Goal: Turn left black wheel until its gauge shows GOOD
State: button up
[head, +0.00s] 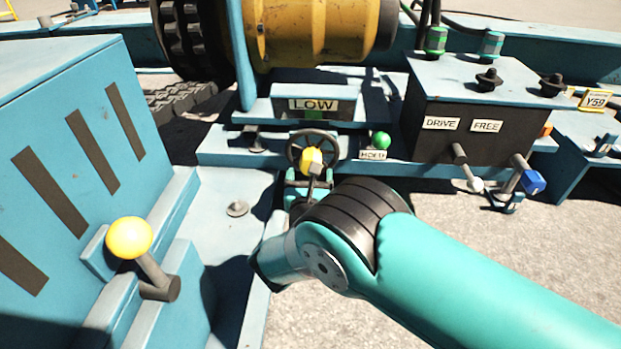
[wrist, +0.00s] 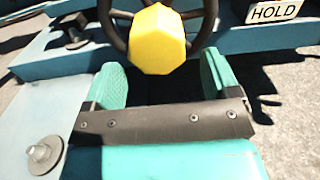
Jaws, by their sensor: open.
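The black wheel (head: 295,150) stands upright below a sign reading LOW (head: 313,104). A yellow knob (head: 311,159) sits in front of the wheel's middle. In the wrist view, the wheel's rim and spokes (wrist: 210,22) show at the top, with the yellow knob (wrist: 157,40) large before them. My gripper (wrist: 162,70) is open, with one teal finger on each side below the knob. Nothing shows between the fingers, and I cannot tell whether they touch the knob. In the head view, my arm partly hides the gripper (head: 308,182).
A green ball (head: 381,140) and a HOLD label (head: 373,155) are right of the wheel. A box with DRIVE and FREE labels (head: 441,123) bears black knobs and levers. A yellow-balled lever (head: 130,238) stands at left. A yellow reel (head: 310,30) is behind.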

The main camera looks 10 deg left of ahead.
jog(key=w, duration=0.1)
jog(key=w+b, duration=0.1)
jog(key=shift+w+a+f, duration=0.15)
jog(key=shift+w, duration=0.15)
jog(key=shift+w+a+r, duration=0.1)
jog(key=shift+w+r, duration=0.1)
jog(key=shift+w, duration=0.25)
jog(key=c, duration=1.3)
jog(key=shift+o, duration=0.2)
